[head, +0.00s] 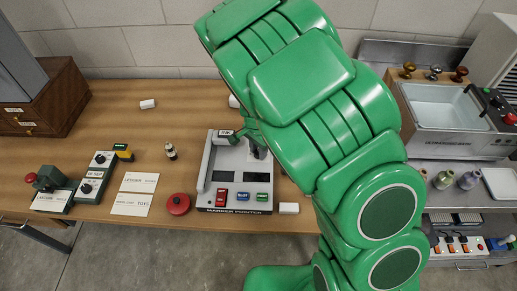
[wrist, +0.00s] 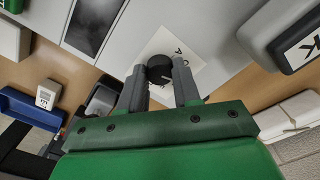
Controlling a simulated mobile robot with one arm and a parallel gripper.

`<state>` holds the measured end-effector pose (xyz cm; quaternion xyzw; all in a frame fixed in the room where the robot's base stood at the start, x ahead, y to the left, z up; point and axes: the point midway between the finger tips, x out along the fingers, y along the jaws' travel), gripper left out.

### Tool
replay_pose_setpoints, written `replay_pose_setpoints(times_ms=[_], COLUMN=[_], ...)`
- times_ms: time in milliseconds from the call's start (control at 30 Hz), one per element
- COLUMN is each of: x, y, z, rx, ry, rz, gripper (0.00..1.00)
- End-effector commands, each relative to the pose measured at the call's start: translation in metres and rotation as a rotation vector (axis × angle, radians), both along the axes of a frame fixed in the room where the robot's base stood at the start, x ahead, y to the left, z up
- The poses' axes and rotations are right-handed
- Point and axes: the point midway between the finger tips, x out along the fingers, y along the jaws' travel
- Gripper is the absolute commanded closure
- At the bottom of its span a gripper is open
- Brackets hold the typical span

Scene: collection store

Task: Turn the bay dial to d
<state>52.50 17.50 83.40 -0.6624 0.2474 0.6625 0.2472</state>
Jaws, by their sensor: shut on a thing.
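The bay dial (wrist: 159,66) is a round black knob on a white plate (wrist: 192,62) with small letters around it, few of them legible. My gripper (wrist: 160,82) is shut on the dial, one grey finger on each side. Which letter the dial points to cannot be told. In the head view the dial's place is at the upper right of the grey marker printer (head: 229,176), mostly hidden behind my gripper and green arm.
The printer has red, blue and green buttons along its front. A red round button (head: 178,204), label cards (head: 140,182) and switch boxes (head: 97,175) lie to its left on the wooden table (head: 115,110). A sink unit (head: 440,105) stands at the right.

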Motion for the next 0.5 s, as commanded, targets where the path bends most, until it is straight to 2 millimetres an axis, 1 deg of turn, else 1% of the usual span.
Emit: replay_pose_setpoints(times_ms=[433, 467, 500], x=[0.0010, 0.0010, 0.0009], y=[-0.0002, -0.0002, -0.0001], z=[0.0006, 0.0006, 0.0006], rx=[0.000, 0.000, 0.000], ry=[-0.003, -0.003, -0.003], rz=[-0.010, -0.010, -0.010], gripper=[0.98, 0.66, 0.60])
